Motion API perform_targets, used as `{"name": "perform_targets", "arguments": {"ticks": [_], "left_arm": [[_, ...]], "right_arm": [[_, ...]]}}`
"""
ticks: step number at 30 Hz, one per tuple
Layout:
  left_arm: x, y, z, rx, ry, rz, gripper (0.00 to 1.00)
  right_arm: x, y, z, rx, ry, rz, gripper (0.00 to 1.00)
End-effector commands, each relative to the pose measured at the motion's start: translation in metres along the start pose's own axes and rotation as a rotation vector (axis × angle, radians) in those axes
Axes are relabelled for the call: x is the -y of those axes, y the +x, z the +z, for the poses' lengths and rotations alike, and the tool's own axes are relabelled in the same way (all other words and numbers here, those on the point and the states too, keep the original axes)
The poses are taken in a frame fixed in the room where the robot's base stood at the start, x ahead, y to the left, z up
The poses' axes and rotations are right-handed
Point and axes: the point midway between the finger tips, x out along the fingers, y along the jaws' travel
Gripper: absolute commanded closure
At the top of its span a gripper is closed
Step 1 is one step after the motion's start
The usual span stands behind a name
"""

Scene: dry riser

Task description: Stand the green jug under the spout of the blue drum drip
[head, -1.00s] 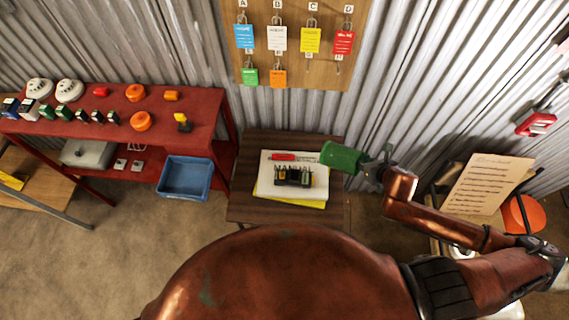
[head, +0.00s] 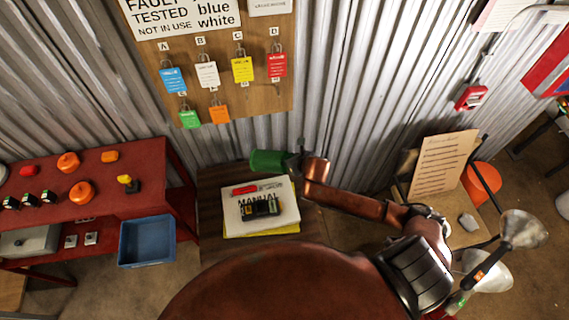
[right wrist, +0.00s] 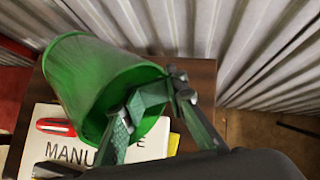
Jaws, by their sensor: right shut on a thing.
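The green jug (head: 268,161) is held by my right gripper (head: 297,162) near the back of the small brown table, by the corrugated wall. In the right wrist view the jug (right wrist: 88,82) lies tilted, and the fingers of the gripper (right wrist: 150,105) close on its rim. Whether it touches the table I cannot tell. My left gripper is not in view. I cannot make out a blue drum or its spout in these frames.
The brown table (head: 215,190) bears a manual (head: 240,207), a red marker (head: 244,190) and a small black device. A red bench (head: 110,180) and a blue bin (head: 147,241) are at left. A clipboard (head: 440,165) and funnel-shaped lamps are at right.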

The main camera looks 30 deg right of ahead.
Motion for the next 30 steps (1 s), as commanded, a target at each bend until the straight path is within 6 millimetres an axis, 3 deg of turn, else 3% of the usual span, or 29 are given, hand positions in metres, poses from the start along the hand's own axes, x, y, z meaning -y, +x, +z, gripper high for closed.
{"name": "perform_targets", "arguments": {"ticks": [8, 13, 25, 26, 30], "left_arm": [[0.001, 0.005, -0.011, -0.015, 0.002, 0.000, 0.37], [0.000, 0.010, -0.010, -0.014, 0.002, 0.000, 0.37], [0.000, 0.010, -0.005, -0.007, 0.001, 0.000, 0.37], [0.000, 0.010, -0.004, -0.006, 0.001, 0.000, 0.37], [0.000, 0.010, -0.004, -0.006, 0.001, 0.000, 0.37]], "right_arm": [[-0.006, 0.025, -0.003, 0.002, 0.003, -0.001, 1.00], [-0.005, 0.043, -0.022, -0.001, 0.006, -0.002, 1.00], [-0.004, 0.047, -0.026, 0.002, 0.001, -0.003, 1.00], [-0.005, 0.047, -0.026, 0.001, 0.002, -0.003, 0.86], [-0.005, 0.047, -0.026, 0.001, 0.002, -0.003, 0.77]]}}
